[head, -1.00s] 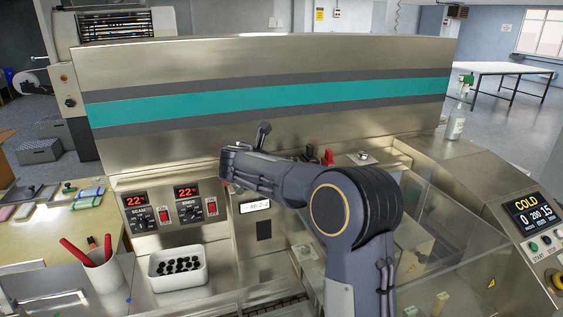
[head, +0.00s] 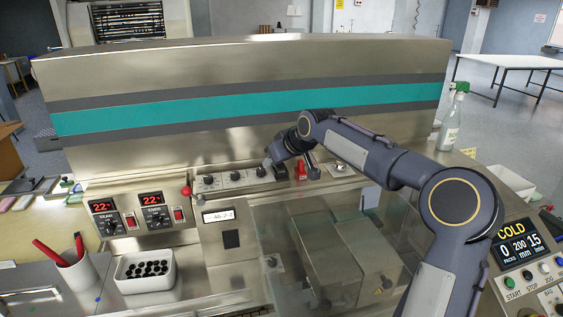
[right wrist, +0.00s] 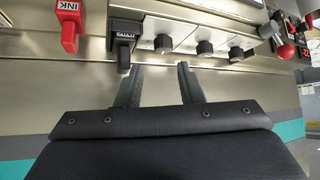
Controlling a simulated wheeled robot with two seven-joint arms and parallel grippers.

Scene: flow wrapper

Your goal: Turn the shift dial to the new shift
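A row of black knobs sits on the machine's ledge, each on a pale plate: a left knob (head: 208,180), a middle knob (head: 235,176) and a right knob (head: 260,172). The frames do not show clearly which is the shift dial. My right gripper (head: 268,163) is at the right end of this row. In the right wrist view my right gripper (right wrist: 158,72) is open and empty, its fingers apart below the nearest knob (right wrist: 163,43). A black handle (right wrist: 124,40) is just beyond the left finger. My left gripper is not in view.
A red handle (head: 300,171) marked INK in the wrist view stands right of the knobs, and a red ball (head: 186,191) at their left. A small white display (head: 219,215) is below. A clear cover (head: 300,235) lies in front. A white bin (head: 145,278) holds black pieces.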

